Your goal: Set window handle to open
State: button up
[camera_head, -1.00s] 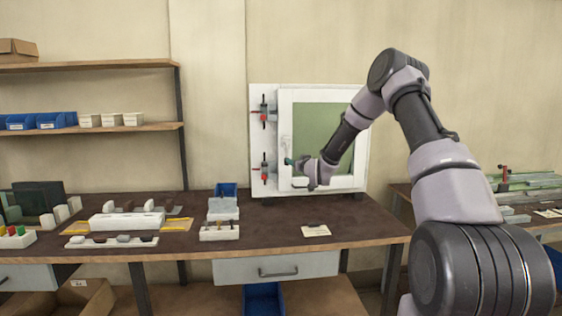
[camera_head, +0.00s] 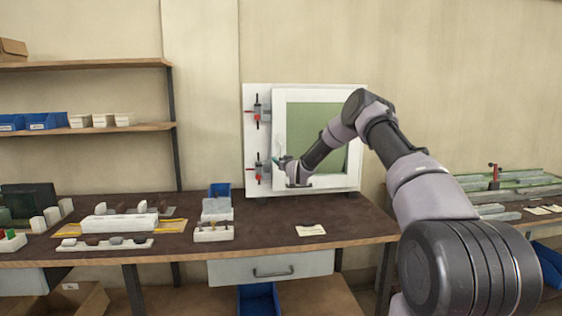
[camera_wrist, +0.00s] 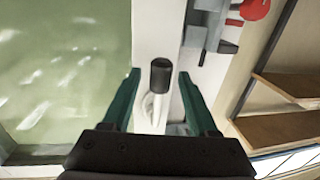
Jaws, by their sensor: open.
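The window sash (camera_head: 279,110) is a white frame with a green pane (camera_head: 306,122), mounted on a white board at the back of the bench. In the wrist view, the window handle (camera_wrist: 160,76) shows a dark rounded grip with a pale base on the white frame. My gripper (camera_wrist: 159,80) is open, its two teal fingers on either side of the handle, with visible gaps to the grip. In the head view, my gripper (camera_head: 282,161) is at the sash's left side and the handle is hard to make out there.
Red-and-black clamps (camera_head: 258,178) stand on the board left of the sash; one is close beside my gripper in the wrist view. White trays (camera_head: 118,221) with small parts fill the bench's left. A paper label (camera_head: 311,230) lies on the otherwise clear bench front.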

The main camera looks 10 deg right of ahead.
jog(key=shift+w, duration=0.1)
grip_shut()
dwell(1.4)
